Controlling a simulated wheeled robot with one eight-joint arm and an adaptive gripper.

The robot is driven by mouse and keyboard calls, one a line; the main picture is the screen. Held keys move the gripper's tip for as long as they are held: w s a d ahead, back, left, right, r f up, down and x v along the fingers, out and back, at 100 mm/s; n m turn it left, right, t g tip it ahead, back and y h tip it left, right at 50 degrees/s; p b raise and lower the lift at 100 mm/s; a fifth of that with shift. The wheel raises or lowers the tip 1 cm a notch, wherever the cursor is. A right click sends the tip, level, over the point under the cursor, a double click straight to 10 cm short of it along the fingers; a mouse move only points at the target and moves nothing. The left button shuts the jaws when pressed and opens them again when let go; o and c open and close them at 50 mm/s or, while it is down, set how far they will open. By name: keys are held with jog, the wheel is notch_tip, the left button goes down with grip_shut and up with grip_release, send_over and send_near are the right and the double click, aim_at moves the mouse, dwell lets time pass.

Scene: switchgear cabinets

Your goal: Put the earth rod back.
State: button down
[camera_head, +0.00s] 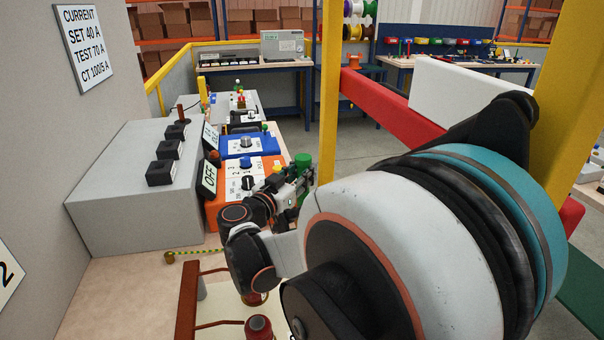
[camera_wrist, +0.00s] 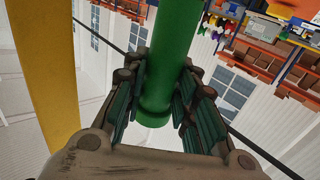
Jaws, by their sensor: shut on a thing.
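My gripper (camera_head: 288,182) is shut on a green cylinder, which I take to be the earth rod (camera_head: 302,161). In the head view only a short green piece shows at the jaws, beside the orange panel box. In the wrist view the green rod (camera_wrist: 172,45) runs from the top edge down between the dark ribbed fingers (camera_wrist: 158,92) and ends in a wider collar. The rod's far end is out of that view. My arm hides much of the head view's right side. I cannot make out a holder for the rod.
A grey box with black blocks (camera_head: 140,190), a blue panel box (camera_head: 250,146) and an orange panel box (camera_head: 212,212) line the bench. A yellow post (camera_head: 330,90) stands close behind the gripper. A reddish-brown frame (camera_head: 188,305) and a yellow-green striped lead (camera_head: 200,252) are at the front.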

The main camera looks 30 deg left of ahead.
jog(key=shift+f+b, duration=1.6)
jog(key=shift+f, duration=0.55)
dwell(0.4)
jog(key=c, duration=1.2)
grip_release()
